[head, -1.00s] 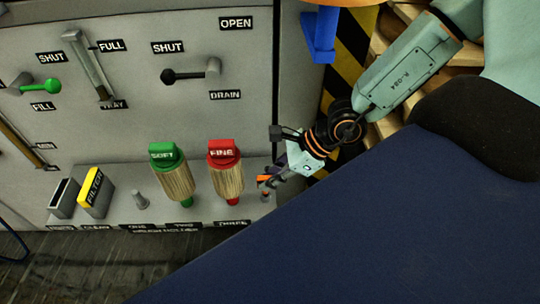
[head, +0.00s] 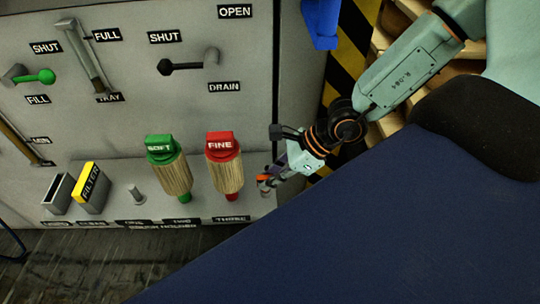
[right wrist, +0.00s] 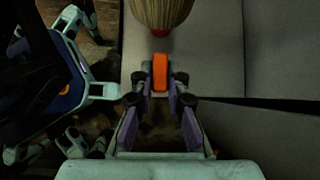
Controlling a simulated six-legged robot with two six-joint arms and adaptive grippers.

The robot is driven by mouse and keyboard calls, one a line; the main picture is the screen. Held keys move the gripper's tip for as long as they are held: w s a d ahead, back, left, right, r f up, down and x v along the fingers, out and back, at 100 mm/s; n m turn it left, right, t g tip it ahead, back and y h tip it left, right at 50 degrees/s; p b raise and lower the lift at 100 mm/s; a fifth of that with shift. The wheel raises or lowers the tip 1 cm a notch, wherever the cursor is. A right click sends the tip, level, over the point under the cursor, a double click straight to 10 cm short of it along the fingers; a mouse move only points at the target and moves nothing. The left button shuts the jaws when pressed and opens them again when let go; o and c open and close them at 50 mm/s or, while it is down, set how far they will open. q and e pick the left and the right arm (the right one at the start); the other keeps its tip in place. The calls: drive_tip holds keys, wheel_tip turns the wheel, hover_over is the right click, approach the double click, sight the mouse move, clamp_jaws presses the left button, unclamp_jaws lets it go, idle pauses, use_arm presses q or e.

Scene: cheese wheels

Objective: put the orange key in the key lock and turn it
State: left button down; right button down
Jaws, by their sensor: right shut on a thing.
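The orange key shows as an orange block (right wrist: 160,73) between the fingertips of my right gripper (right wrist: 160,82) in the right wrist view. In the head view the right gripper (head: 268,182) is at the right end of the grey ledge, right of the red brush, with a bit of orange at its tips. It is shut on the key. The key's far end is hard to make out. I cannot pick out the key lock in either view. My left gripper is in neither view.
A red FINE brush (head: 225,165) and a green SOFT brush (head: 168,165) stand on the ledge, with a yellow FILTER block (head: 93,185) further left. The grey panel (head: 130,120) above carries levers. A blue bracket (head: 322,22) hangs at top.

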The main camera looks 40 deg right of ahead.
drive_tip(key=shift+f+b, duration=0.3)
drive_tip(key=c, duration=1.3)
unclamp_jaws()
drive_tip(key=shift+r, duration=0.15)
wheel_tip(320, 180, up, 9)
drive_tip(key=p, duration=1)
drive_tip(key=shift+s+a+f, duration=0.1)
drive_tip(key=shift+f, duration=0.1)
